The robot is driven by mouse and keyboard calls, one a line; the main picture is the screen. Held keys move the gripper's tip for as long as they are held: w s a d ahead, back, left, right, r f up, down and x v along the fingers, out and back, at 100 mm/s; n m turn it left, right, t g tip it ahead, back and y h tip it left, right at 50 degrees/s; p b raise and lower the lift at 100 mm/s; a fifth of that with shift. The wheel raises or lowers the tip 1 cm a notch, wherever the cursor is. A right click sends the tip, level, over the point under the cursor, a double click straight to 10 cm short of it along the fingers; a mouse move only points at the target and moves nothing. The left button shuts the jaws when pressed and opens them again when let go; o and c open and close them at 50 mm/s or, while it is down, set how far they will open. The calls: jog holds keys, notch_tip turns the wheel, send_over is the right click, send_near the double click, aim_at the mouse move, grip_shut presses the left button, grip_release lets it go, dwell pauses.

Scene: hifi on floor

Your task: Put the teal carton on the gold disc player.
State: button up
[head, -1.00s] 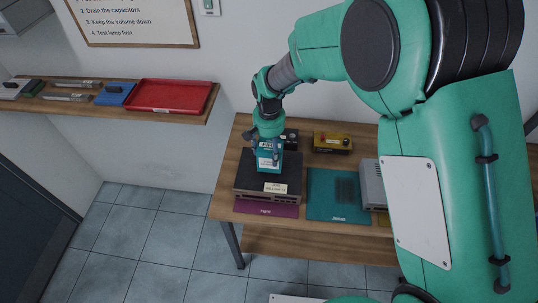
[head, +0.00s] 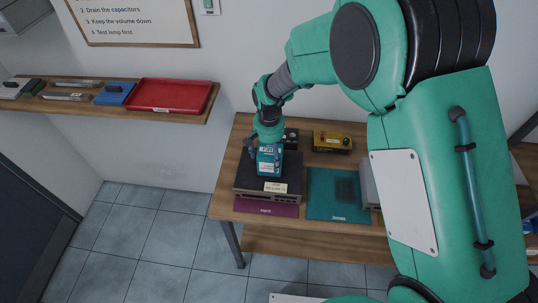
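The teal carton (head: 268,168) with a white label is upright at the dark hi-fi unit (head: 283,188); I cannot tell whether its base touches the unit's top. My gripper (head: 266,150) points down at the carton's upper part, its fingers around it, and appears shut on it. The fingertips are small and partly hidden. A yellow-gold box with dark knobs (head: 332,142) stands at the back of the bench, right of the carton. I cannot tell whether this is the gold disc player. My arm covers the bench's right side.
The dark unit is on a purple mat (head: 266,208). A teal mat (head: 325,208) to its right is clear of units. A grey unit (head: 369,188) is mostly behind my arm. A small black box (head: 291,139) is behind the carton. A shelf at left holds a red tray (head: 170,96).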

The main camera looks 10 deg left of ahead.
notch_tip(320, 180, up, 12)
jog(key=shift+r, duration=0.15)
dwell(0.7)
dwell(0.5)
